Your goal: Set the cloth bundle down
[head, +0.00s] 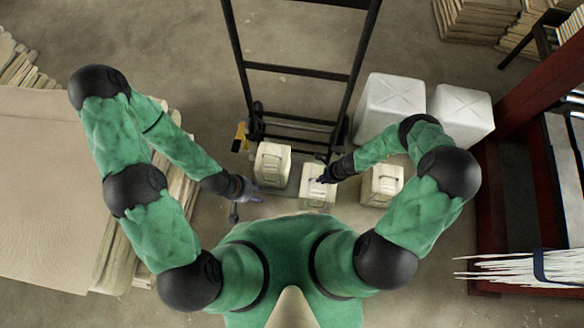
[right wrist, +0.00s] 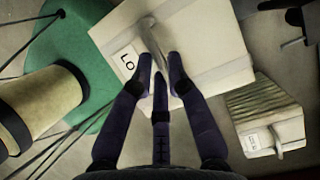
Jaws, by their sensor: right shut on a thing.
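No cloth bundle can be made out; the pictures show pale box-like canisters with handles. My right gripper (head: 324,176) is at the top of the middle canister (head: 318,194). In the right wrist view my right gripper (right wrist: 160,72) is shut on the handle of this pale canister (right wrist: 205,40), which has a white label (right wrist: 130,63). Whether its base touches the floor is hidden. A second canister (head: 272,165) stands to its left, and a third (head: 384,184) to its right. My left gripper (head: 248,192) is low beside the left canister, apart from it; its jaws are too small to read.
A black hand truck (head: 300,70) stands behind the canisters. Two large white containers (head: 390,105) (head: 462,112) stand at the right. A stack of cardboard sheets (head: 45,190) fills the left. A red rack (head: 490,200) stands at the right edge. Bare floor (head: 190,60) shows at the upper left.

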